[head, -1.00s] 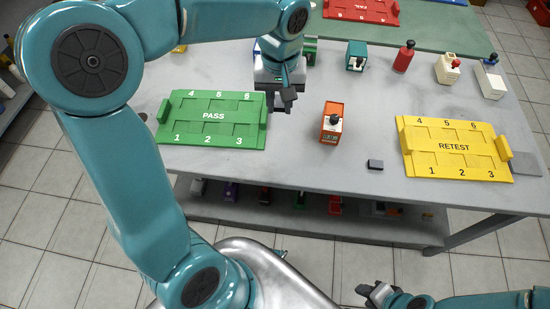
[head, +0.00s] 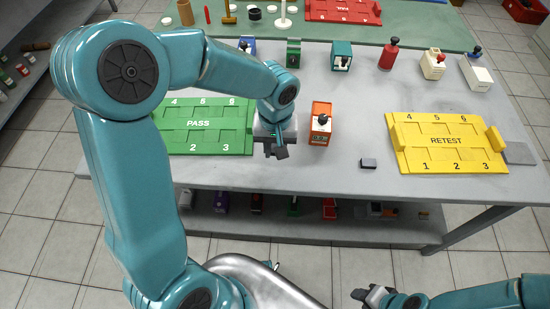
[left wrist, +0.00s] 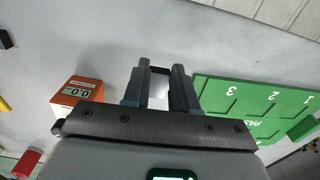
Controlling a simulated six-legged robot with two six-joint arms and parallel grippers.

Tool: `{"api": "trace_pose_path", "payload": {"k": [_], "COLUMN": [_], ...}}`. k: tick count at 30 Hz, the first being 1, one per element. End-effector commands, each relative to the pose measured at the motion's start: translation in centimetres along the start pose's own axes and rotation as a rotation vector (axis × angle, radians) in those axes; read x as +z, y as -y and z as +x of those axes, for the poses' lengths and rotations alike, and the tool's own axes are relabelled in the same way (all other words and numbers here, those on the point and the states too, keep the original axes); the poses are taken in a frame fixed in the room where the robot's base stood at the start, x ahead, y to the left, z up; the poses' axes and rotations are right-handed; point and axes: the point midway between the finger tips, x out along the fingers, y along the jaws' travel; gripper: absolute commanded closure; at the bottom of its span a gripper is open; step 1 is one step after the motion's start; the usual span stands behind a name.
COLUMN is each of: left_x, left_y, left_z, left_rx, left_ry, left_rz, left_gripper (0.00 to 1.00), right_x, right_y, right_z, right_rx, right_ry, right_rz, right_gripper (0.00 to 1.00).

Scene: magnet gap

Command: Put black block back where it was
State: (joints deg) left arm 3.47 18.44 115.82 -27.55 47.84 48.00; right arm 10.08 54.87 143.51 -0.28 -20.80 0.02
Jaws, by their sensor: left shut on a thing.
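My left gripper (head: 277,152) is over the table's front part, between the green PASS tray (head: 190,140) and the orange device (head: 320,124). In the left wrist view its fingers (left wrist: 160,82) are close together with a small black block (left wrist: 160,70) at the tips, mostly hidden by them. Another small dark block (head: 368,163) lies alone on the table, right of the orange device; it also shows at the left edge of the left wrist view (left wrist: 5,40). My right gripper (head: 372,295) is low in front of the table; its opening is unclear.
The yellow RETEST tray (head: 447,143) is at the right, with a flat grey plate (head: 518,153) beside it. A row of coloured devices and a red bottle (head: 388,55) stand at the back. Grey table is clear around the loose dark block.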

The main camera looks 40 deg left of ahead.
Motion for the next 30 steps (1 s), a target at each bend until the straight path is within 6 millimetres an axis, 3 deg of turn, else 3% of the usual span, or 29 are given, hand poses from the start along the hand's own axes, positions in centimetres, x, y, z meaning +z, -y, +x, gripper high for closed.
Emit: {"api": "trace_pose_path", "payload": {"k": [9,21,22,24,30], "left_x": [0.1,0.1,0.1,0.1,0.1], "left_y": [0.1,0.1,0.1,0.1,0.1], "left_z": [4.3,4.8,4.6,4.6,4.6], "left_rx": [-0.001,0.001,0.001,0.0,0.0], "left_ry": [0.002,0.0,0.0,0.0,0.0], "left_rz": [-0.002,-0.002,-0.002,-0.002,-0.001], "left_gripper": [1.0,1.0,0.63,0.48,0.48], "right_x": [0.0,0.0,0.0,0.0,0.0], "right_y": [-0.2,-0.4,-0.3,-0.3,-0.3], "right_z": [0.5,1.0,0.8,0.8,0.8], "right_rx": [0.0,0.0,0.0,0.0,0.0], "right_ry": [0.0,0.0,0.0,0.0,0.0], "right_rz": [0.0,0.0,0.0,0.0,0.0], "right_gripper": [0.62,0.62,0.62,0.62,0.62]}}
